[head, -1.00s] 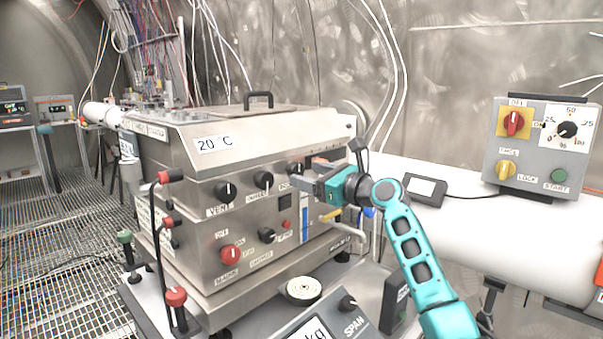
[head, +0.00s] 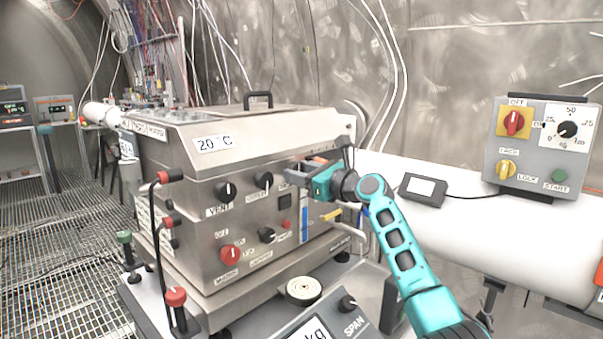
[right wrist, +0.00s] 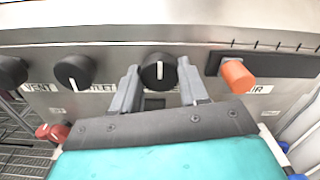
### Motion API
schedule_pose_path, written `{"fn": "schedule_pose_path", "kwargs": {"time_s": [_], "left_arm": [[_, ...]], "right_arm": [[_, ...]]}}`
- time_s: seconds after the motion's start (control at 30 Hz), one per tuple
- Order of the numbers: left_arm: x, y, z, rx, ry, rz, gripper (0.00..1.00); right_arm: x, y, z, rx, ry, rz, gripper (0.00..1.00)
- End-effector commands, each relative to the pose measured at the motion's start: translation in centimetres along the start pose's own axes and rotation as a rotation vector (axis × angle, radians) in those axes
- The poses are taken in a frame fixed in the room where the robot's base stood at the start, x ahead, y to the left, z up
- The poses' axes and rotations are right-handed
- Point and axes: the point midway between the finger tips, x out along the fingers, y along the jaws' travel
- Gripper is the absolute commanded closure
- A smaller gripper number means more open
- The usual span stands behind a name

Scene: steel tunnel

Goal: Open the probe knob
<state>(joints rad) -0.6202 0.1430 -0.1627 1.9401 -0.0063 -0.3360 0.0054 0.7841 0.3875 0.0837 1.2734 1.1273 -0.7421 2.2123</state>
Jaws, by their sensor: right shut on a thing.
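The probe knob (right wrist: 158,72) is a round black knob with a white pointer line, on the front of a steel cabinet (head: 235,165). In the right wrist view its line stands about upright. My right gripper (right wrist: 157,78) is shut on this knob, one grey finger on each side. In the head view the right gripper (head: 296,174) reaches the upper front panel from the right and hides most of the knob. The knob's label is covered by the gripper. My left gripper is not in view.
Left of it are the outlet knob (right wrist: 75,72) and the vent knob (head: 225,191). An orange knob (right wrist: 238,76) sits close to the right finger. A red knob (head: 230,252) is lower on the panel. A white pipe (head: 465,215) runs behind my right arm.

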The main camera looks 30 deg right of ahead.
Motion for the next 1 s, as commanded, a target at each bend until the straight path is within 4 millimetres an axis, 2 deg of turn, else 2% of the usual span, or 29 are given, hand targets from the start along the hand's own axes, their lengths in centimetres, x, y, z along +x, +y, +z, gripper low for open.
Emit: {"fn": "schedule_pose_path", "kwargs": {"time_s": [0.03, 0.23, 0.67, 1.0], "left_arm": [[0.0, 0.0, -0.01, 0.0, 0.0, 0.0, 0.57], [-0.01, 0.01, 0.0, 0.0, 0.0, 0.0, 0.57], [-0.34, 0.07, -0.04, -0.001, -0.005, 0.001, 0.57], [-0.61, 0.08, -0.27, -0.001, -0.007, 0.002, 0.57]], "right_arm": [[-0.01, -0.01, -0.02, 0.0, 0.0, 0.0, 0.68], [-0.02, -0.02, -0.02, 0.0, 0.0, 0.0, 0.87], [-0.03, -0.03, 0.01, -0.099, 0.001, 0.0, 0.87], [-0.02, -0.02, -0.06, -0.383, 0.001, 0.001, 0.87]]}}
